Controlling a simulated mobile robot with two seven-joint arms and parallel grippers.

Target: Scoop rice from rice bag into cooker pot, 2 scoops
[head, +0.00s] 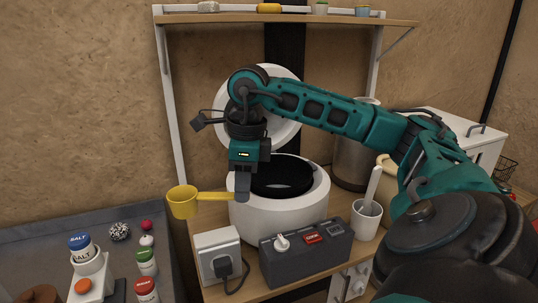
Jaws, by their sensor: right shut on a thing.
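My right gripper (243,197) is shut on the handle of a yellow scoop (184,203) and holds it in front of the white rice cooker (255,222). The scoop's cup points left, beyond the cooker's left side, over the counter edge. I cannot see inside the cup. The cooker's lid (283,130) stands open behind my arm, and the dark pot (282,180) shows inside. A cream container (388,172), partly hidden behind my right arm, may be the rice bag; I cannot tell. My left gripper is not in view.
A socket box (217,250) with a plug and a dark switch box (305,252) stand in front of the cooker. A white cup (366,222) with a utensil stands at its right. A shelf (285,18) hangs above. Salt (82,246) and spice jars stand lower left.

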